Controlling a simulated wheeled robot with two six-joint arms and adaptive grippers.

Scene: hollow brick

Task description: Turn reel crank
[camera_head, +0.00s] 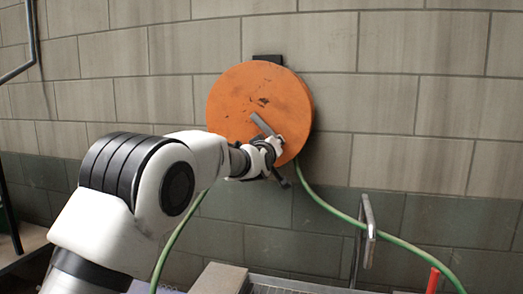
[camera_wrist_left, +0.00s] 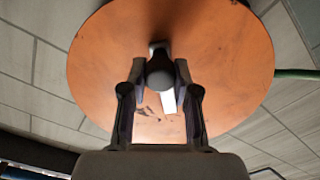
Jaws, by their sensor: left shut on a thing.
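A round orange reel (camera_head: 245,95) is mounted on the block wall and fills much of the left wrist view (camera_wrist_left: 230,60). Its grey crank arm (camera_head: 262,124) slants down and right across the reel's face, and a pale part of it shows in the left wrist view (camera_wrist_left: 169,102). My left gripper (camera_head: 273,152) is at the lower right part of the reel. In the left wrist view, its two fingers (camera_wrist_left: 160,84) are shut on the dark, round-ended crank handle (camera_wrist_left: 159,72). The gripper partly hides the handle in the head view. My right gripper is in neither view.
A green hose (camera_head: 330,205) hangs from the reel and runs down to the right. A metal rail (camera_head: 368,225) and a red bar (camera_head: 432,280) stand at the lower right. A dark pipe (camera_head: 32,40) is at the upper left. The wall right of the reel is clear.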

